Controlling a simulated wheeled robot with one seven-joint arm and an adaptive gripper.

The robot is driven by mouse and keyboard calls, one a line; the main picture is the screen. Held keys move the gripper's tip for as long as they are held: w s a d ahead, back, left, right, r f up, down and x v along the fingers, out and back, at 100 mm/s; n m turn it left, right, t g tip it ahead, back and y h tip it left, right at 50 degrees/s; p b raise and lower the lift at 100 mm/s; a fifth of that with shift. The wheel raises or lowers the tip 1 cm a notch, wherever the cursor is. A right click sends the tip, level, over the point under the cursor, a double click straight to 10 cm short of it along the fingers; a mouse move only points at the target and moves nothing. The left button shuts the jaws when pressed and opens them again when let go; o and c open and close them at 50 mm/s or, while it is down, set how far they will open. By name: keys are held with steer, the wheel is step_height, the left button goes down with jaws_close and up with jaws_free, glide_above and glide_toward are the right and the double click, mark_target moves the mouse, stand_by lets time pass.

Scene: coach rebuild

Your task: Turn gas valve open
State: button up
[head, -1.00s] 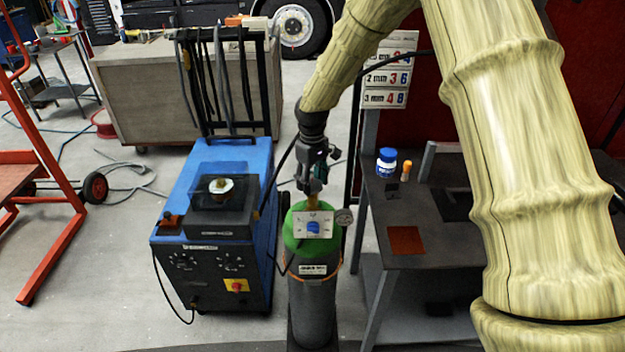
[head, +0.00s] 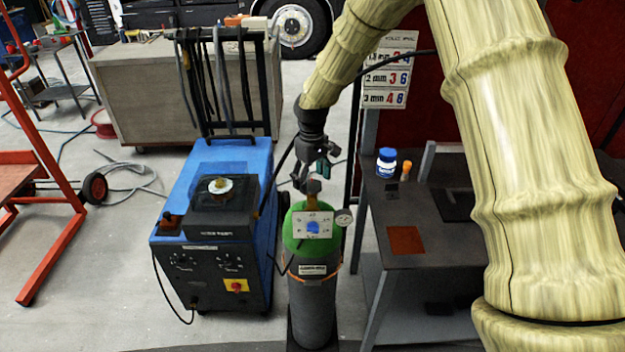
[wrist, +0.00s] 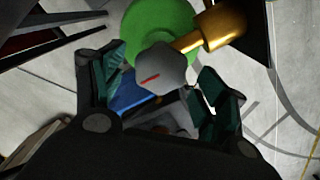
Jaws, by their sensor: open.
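The gas cylinder (head: 312,305) stands upright, grey with a green shoulder (head: 292,243). A brass valve with a grey knob (head: 313,187) sits on top. In the wrist view the knob (wrist: 160,72) is a grey faceted cap with a red mark, beside the brass fitting (wrist: 222,27). My gripper (head: 312,174) is open just above the knob. In the wrist view its green-padded fingers (wrist: 158,85) are spread either side of the knob; contact is not visible.
A blue welding machine (head: 215,225) stands close on the left. A dark workbench (head: 440,235) with a blue-white jar (head: 386,163) is on the right. A black hose runs near my gripper.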

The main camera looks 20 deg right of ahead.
mark_target(312, 183)
step_height(312, 183, up, 11)
steer(key=shift+r, duration=0.15)
stand_by(0.4)
